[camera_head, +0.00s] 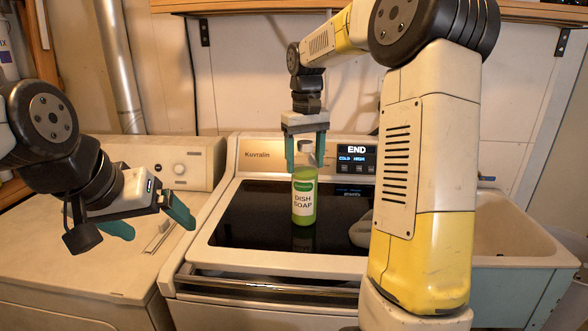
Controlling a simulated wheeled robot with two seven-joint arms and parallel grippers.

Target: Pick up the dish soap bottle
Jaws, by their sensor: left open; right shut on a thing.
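The dish soap bottle (303,200) is clear with green liquid, a green and white label and a pale cap. It stands upright over the dark glass lid (250,215) of the middle washer, its reflection just below it. I cannot tell whether its base touches the glass. My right gripper (306,160) points down from above and is shut on the upper part of the bottle, with a teal finger on each side. My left gripper (160,229) is open and empty above the machine at the left, well apart from the bottle.
The washer's control panel (320,156) rises behind the bottle. A white machine (75,240) stands at the left. A utility sink (508,225) is at the right, partly behind my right arm. A grey object (361,232) lies at the lid's right edge, partly hidden. A wooden shelf runs above.

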